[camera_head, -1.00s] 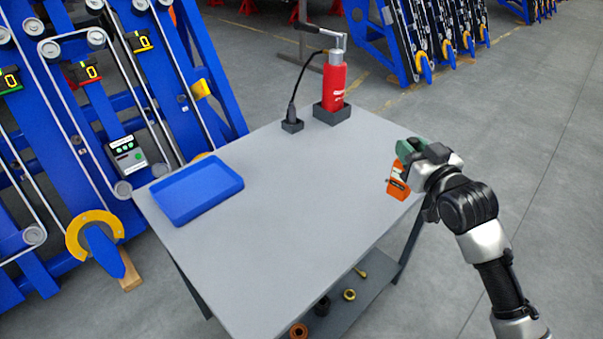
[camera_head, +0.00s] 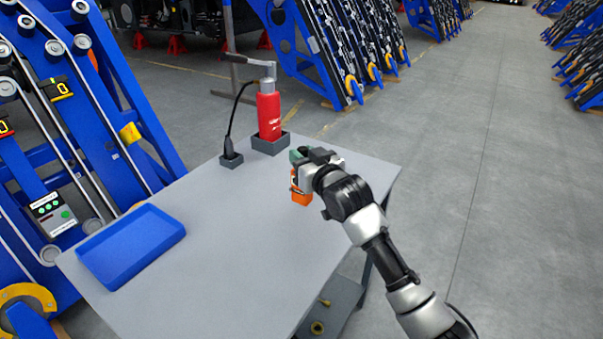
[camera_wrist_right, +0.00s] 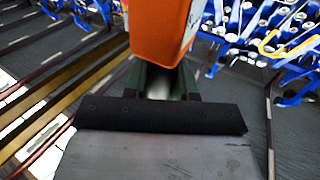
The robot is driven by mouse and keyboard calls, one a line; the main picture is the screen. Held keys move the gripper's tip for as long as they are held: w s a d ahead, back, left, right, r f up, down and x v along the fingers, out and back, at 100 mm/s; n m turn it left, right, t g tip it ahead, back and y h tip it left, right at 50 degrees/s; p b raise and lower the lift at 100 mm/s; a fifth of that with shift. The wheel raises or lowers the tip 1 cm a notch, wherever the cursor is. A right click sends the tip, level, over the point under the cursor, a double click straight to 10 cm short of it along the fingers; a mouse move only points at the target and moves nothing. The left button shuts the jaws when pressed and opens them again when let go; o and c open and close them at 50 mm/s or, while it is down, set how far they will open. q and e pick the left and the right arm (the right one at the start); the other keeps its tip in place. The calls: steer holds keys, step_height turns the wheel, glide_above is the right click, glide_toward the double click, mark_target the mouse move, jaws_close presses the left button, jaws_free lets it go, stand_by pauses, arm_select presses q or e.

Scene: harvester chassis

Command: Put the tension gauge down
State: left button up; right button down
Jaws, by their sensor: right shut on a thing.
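The orange tension gauge (camera_head: 301,190) is in my right gripper (camera_head: 300,168), over the right part of the grey table (camera_head: 225,235). In the right wrist view the gauge (camera_wrist_right: 162,30) stands between the green-sided jaws of my right gripper (camera_wrist_right: 160,82), which are shut on it. From the head view I cannot tell whether its lower end touches the tabletop or hangs just above it. My left gripper is in neither view.
A blue tray (camera_head: 130,245) lies on the table's left side. A red bottle-like tool (camera_head: 269,115) stands in a dark holder at the back, beside a smaller holder (camera_head: 231,160) with a black cabled piece. The table's middle is clear. Blue racks (camera_head: 90,110) stand at the left.

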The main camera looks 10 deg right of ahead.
step_height(320, 180, down, 4)
steer(key=shift+r, duration=0.15)
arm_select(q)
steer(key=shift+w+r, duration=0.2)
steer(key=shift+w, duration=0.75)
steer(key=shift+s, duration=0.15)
arm_select(e)
steer(key=c, duration=0.9)
jaws_free()
steer(key=shift+f, duration=0.25)
steer(key=shift+r, duration=0.15)
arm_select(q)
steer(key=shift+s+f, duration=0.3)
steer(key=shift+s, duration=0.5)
arm_select(e)
steer(key=v, duration=1.2)
